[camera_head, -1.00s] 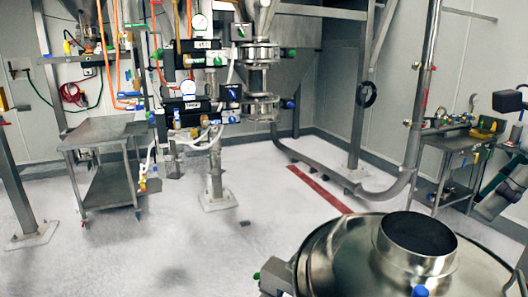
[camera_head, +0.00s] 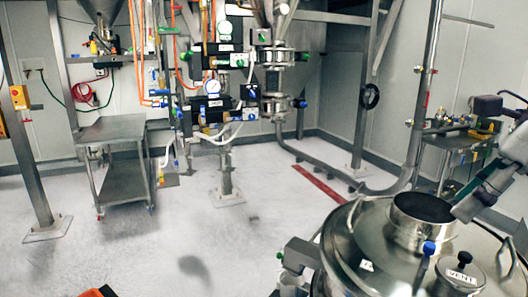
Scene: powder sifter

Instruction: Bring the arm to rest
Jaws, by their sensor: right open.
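My right arm comes in from the right edge. My right gripper (camera_head: 468,206) is at its lower end, open, close beside the round steel neck of the sifter lid in the picture. Whether it touches the neck cannot be told, and nothing shows held in it. The sifter vessel (camera_head: 365,235) is a round steel drum at the bottom right with an open dark neck (camera_head: 424,207) on its lid. A cap marked VENT (camera_head: 460,274) and a blue-topped fitting (camera_head: 429,248) are on it. My left gripper is not in view.
A steel cart (camera_head: 113,133) stands at the left, near a valve stand (camera_head: 228,180) with hoses. A tool table (camera_head: 455,140) stands at the back right, partly behind my arm. An orange and black object (camera_head: 98,292) shows at the bottom edge.

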